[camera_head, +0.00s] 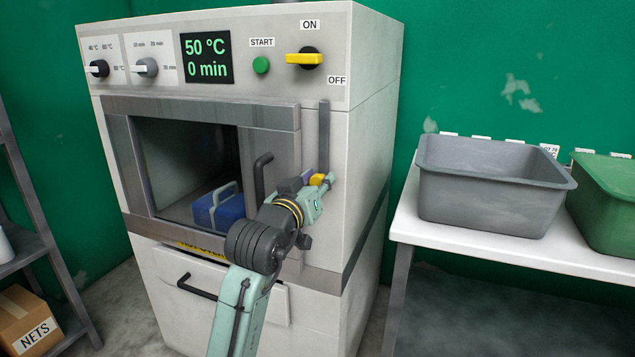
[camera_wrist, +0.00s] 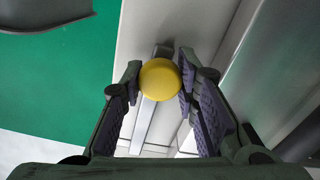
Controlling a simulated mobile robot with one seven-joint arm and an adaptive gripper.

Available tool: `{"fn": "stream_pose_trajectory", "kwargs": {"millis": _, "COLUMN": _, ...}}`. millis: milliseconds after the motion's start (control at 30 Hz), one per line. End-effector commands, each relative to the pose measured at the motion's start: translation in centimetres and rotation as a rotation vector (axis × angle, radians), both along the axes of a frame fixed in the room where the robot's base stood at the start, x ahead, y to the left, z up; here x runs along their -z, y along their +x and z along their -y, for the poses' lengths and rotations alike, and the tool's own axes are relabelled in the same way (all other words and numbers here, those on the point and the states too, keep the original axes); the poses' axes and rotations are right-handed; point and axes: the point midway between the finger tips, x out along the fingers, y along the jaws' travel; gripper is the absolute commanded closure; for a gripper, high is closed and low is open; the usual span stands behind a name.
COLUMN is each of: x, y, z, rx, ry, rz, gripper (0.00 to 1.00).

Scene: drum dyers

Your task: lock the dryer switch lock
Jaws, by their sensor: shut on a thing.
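The dryer (camera_head: 358,140) stands in the middle of the head view. At the right of its door frame is the switch lock, an upright grey bar (camera_head: 323,130) with a yellow knob (camera_head: 317,180) near its lower end. My gripper (camera_head: 322,182) is at the knob. In the wrist view, the round yellow knob (camera_wrist: 160,80) sits between the two fingers of my gripper (camera_wrist: 158,88), which is shut on it. The grey bar (camera_wrist: 143,125) runs behind the knob. The yellow rotary switch (camera_head: 303,59) lies horizontal on the panel, between the ON and OFF labels.
The display (camera_head: 207,57) reads 50 °C and 0 min. A grey tub (camera_head: 490,195) and a green tub (camera_head: 610,190) stand on the right table (camera_head: 425,228). A NETS box (camera_head: 28,320) is lower left.

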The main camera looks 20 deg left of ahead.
Motion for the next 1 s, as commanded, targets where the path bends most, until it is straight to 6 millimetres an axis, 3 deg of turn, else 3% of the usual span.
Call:
{"fn": "stream_pose_trajectory", "kwargs": {"millis": 100, "x": 0.0, "y": 0.0, "z": 0.0, "rx": 0.0, "ry": 0.0, "rz": 0.0, "gripper": 1.0}}
{"fn": "stream_pose_trajectory", "kwargs": {"millis": 533, "x": -0.2, "y": 0.0, "z": 0.0, "rx": 0.001, "ry": 0.0, "rz": 0.0, "gripper": 1.0}}
{"fn": "stream_pose_trajectory", "kwargs": {"millis": 833, "x": -4.4, "y": 0.0, "z": 0.0, "rx": 0.001, "ry": -0.001, "rz": 0.0, "gripper": 1.0}}
{"fn": "stream_pose_trajectory", "kwargs": {"millis": 1000, "x": -4.5, "y": 0.0, "z": 0.0, "rx": 0.0, "ry": 0.0, "rz": 0.003, "gripper": 1.0}}
